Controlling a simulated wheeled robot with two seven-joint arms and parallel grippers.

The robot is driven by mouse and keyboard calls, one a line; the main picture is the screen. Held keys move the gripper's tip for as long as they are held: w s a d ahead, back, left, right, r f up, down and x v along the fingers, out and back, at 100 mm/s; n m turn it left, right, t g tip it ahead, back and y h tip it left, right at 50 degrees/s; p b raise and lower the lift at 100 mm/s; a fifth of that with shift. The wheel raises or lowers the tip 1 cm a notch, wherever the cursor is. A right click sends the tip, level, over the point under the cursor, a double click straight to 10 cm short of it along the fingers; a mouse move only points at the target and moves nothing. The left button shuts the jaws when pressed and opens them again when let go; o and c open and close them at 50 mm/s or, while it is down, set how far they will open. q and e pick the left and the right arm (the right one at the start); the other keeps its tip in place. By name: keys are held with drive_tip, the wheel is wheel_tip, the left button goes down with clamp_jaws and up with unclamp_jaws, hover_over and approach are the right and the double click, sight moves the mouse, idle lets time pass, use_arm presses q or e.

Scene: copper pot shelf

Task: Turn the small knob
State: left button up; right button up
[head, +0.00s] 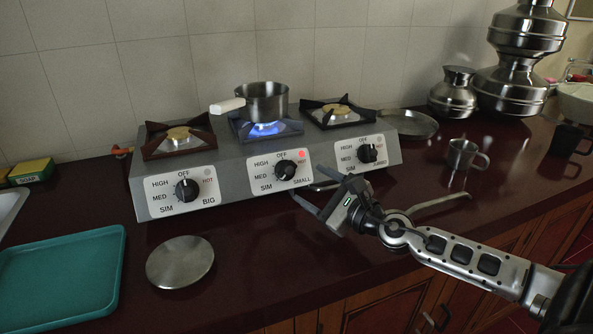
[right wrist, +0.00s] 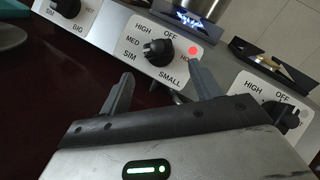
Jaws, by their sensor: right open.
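The small knob (head: 286,170) is a black dial on the middle white panel of the stove, marked OFF, HIGH, MED, SIM and SMALL. Its exact setting is hard to read. A red light glows at its upper right, and a blue flame burns on the burner above. My right gripper (head: 308,184) is open and empty, just in front of and below the knob, apart from it. In the right wrist view the knob (right wrist: 157,52) shows between and beyond the two fingertips (right wrist: 160,76). My left gripper is not in view.
The stove (head: 238,192) also has a BIG knob (head: 187,190) at left and another knob (head: 367,153) at right. A saucepan (head: 264,101) stands over the flame. A round metal lid (head: 180,262), a teal tray (head: 62,278) and a metal mug (head: 464,155) are on the counter.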

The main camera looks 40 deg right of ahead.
sight(287, 170)
drive_tip(key=shift+w+a+p, duration=0.15)
drive_tip(key=shift+w+a, duration=0.05)
drive_tip(key=shift+w, duration=0.8)
drive_tip(key=shift+w+a+p, duration=0.15)
drive_tip(key=shift+w+p, duration=0.05)
drive_tip(key=shift+w, duration=0.75)
drive_tip(key=shift+w+a+p, duration=0.15)
drive_tip(key=shift+w+a, duration=0.05)
drive_tip(key=shift+w, duration=0.8)
drive_tip(key=c, duration=1)
